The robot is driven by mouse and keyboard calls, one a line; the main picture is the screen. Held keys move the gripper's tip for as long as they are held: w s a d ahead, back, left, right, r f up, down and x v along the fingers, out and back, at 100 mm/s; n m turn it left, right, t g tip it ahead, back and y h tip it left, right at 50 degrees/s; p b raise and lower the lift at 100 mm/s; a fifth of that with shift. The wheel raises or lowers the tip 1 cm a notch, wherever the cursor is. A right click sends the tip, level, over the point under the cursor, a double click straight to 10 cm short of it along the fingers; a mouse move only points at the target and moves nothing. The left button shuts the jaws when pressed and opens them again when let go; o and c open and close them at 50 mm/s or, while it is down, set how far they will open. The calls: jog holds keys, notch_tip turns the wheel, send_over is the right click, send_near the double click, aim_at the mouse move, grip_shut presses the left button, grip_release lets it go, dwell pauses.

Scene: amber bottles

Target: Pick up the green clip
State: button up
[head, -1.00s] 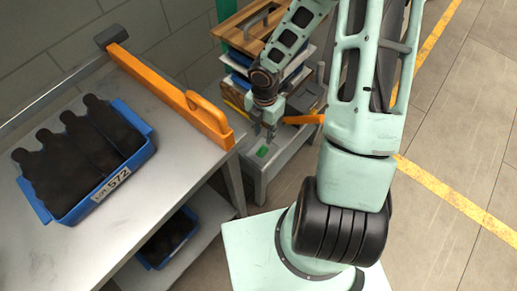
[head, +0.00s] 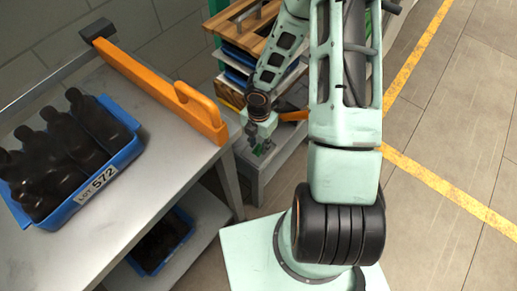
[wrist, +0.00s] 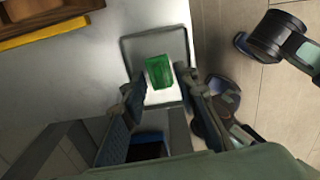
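The green clip (wrist: 159,72) lies on a pale square area with a darker border in the wrist view. In the head view, the green clip (head: 258,150) shows only as a small green patch, mostly hidden by my gripper (head: 261,147). In the wrist view, my gripper (wrist: 160,88) is open, with its two fingers spread wide apart. The clip shows between and just beyond the fingertips, and nothing is held. I cannot tell the exact height of the fingertips above the clip.
A low grey stand (head: 268,170) carries stacked boards and trays (head: 245,60) behind my gripper. On the left, a grey workbench (head: 150,190) holds a blue bin (head: 125,158) of dark bottles and an orange bar (head: 150,80). Open floor lies right.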

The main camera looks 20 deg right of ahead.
jog(key=shift+c, duration=0.7)
grip_shut()
